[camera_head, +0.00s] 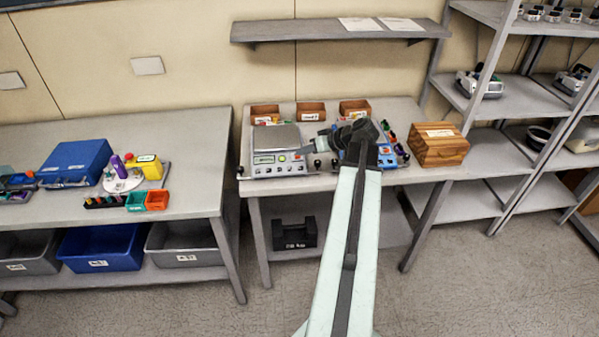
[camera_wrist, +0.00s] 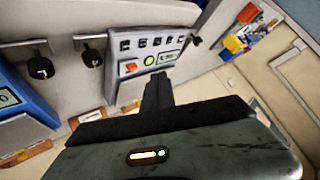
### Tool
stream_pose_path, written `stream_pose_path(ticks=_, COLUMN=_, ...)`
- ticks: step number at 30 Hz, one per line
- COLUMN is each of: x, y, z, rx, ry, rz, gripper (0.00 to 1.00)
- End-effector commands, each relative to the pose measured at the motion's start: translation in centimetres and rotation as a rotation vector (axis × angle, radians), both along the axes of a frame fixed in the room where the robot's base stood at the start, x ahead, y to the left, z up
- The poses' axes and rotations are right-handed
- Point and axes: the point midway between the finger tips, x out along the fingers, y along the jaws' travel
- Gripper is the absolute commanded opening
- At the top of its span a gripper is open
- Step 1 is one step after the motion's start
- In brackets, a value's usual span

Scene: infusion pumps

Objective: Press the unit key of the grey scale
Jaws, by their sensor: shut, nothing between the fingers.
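The grey scale (camera_head: 278,163) stands on the right-hand table, with a flat weighing plate, a small display and a row of keys on its front. In the wrist view its front panel (camera_wrist: 125,56) shows a display, a green round key, an orange-red key and a row of small dark keys; I cannot read their labels. My gripper (camera_head: 308,149) is shut and empty, just right of the scale's front. In the wrist view the shut fingers (camera_wrist: 158,82) point at the panel close to the green key and display. Whether they touch it I cannot tell.
Two black knobs (camera_wrist: 40,67) stick out beside the scale. A blue device (camera_head: 385,156) sits right of my wrist, partly hidden by my arm. Small brown bins (camera_head: 311,111) stand behind, and a wooden box (camera_head: 438,150) stands at the table's right end. A shelf (camera_head: 330,32) hangs above.

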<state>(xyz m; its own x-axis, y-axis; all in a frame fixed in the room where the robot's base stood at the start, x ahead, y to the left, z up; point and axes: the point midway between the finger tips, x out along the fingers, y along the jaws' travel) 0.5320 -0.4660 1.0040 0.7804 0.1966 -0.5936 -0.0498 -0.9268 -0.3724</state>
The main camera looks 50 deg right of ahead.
Motion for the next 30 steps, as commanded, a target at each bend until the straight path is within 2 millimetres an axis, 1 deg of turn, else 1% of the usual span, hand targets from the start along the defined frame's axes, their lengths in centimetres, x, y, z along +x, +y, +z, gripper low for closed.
stream_pose_path(ticks=1, x=0.2, y=-0.2, z=-1.4, rx=0.0, ry=0.0, rz=0.0, gripper=0.0)
stream_pose_path(ticks=9, x=1.0, y=-0.8, z=-5.3, rx=0.0, ry=0.0, rz=0.0, gripper=0.0)
stream_pose_path(ticks=12, x=1.3, y=-1.0, z=-6.4, rx=0.0, ry=0.001, rz=0.0, gripper=0.0)
stream_pose_path(ticks=16, x=1.4, y=-1.1, z=-6.8, rx=0.001, ry=0.001, rz=0.001, gripper=0.0)
stream_pose_path(ticks=30, x=1.5, y=-1.1, z=-6.7, rx=0.0, ry=0.0, rz=0.002, gripper=0.0)
